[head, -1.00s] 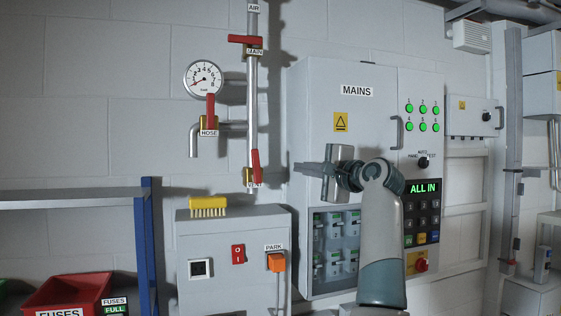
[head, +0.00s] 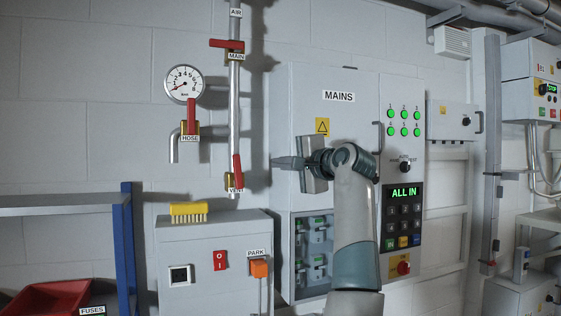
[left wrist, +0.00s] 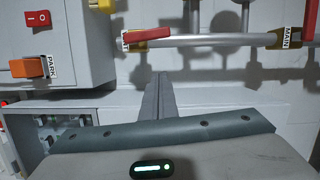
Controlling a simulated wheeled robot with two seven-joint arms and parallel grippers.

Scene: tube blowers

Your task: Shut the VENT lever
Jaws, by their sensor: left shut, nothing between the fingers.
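The VENT lever (head: 237,169) is red and sits low on the vertical air pipe, above its VENT label. It stands nearly in line with the pipe, tilted slightly. In the left wrist view the VENT lever (left wrist: 149,36) lies nearly along the pipe, which looks horizontal there. My left gripper (head: 273,162) is shut and empty, pointing left just right of the lever, with a small gap in the picture. In the left wrist view its closed fingers (left wrist: 160,76) end just below the lever and pipe. My right gripper is not in view.
The red MAIN lever (head: 227,44) lies crosswise higher on the pipe. The red HOSE lever (head: 191,116) stands upright under the gauge (head: 184,83). The MAINS cabinet (head: 290,110) is behind my left gripper. A grey box (head: 200,245) with a yellow brush (head: 188,211) stands below.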

